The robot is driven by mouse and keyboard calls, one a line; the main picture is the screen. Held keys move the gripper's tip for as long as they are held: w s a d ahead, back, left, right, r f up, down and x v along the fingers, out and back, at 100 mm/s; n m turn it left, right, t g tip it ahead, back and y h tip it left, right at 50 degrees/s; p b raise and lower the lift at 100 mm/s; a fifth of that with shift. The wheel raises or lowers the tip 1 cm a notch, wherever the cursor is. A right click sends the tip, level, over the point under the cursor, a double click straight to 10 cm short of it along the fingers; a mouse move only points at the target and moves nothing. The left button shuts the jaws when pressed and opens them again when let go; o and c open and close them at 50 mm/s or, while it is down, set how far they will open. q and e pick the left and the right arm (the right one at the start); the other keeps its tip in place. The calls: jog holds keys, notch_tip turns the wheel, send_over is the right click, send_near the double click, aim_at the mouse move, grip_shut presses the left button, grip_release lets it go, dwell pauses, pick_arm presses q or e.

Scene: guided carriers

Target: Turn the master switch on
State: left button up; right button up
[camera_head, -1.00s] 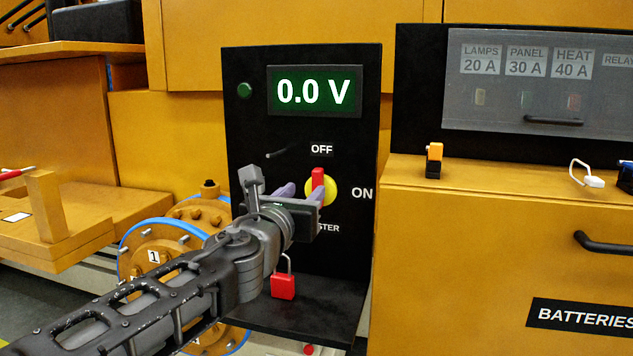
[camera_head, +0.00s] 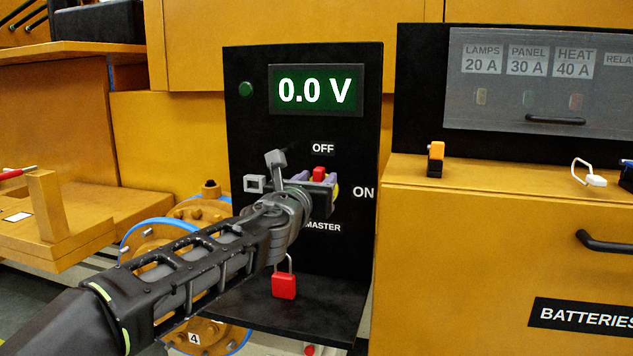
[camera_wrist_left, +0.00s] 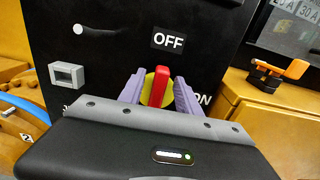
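The master switch has a red handle (camera_head: 319,173) on a yellow disc (camera_head: 335,191), set in a black panel (camera_head: 250,132). The handle points up at the OFF label; ON is to the right. In the left wrist view, the handle (camera_wrist_left: 159,88) stands upright between the two purple fingers of my left gripper (camera_wrist_left: 158,92). A strip of yellow disc shows on each side, so the fingers look apart from the handle. My left gripper (camera_head: 318,179) is open and partly hides the switch in the head view. My right gripper is not in view.
The panel's display (camera_head: 316,90) reads 0.0 V. A grey square bracket (camera_head: 254,184) sticks out left of the switch. A red padlock (camera_head: 284,285) is on the black shelf below. An orange-and-black item (camera_head: 436,160) stands on the yellow cabinet to the right.

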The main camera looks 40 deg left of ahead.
pick_arm(q)
grip_shut()
dwell(0.3)
dwell(0.3)
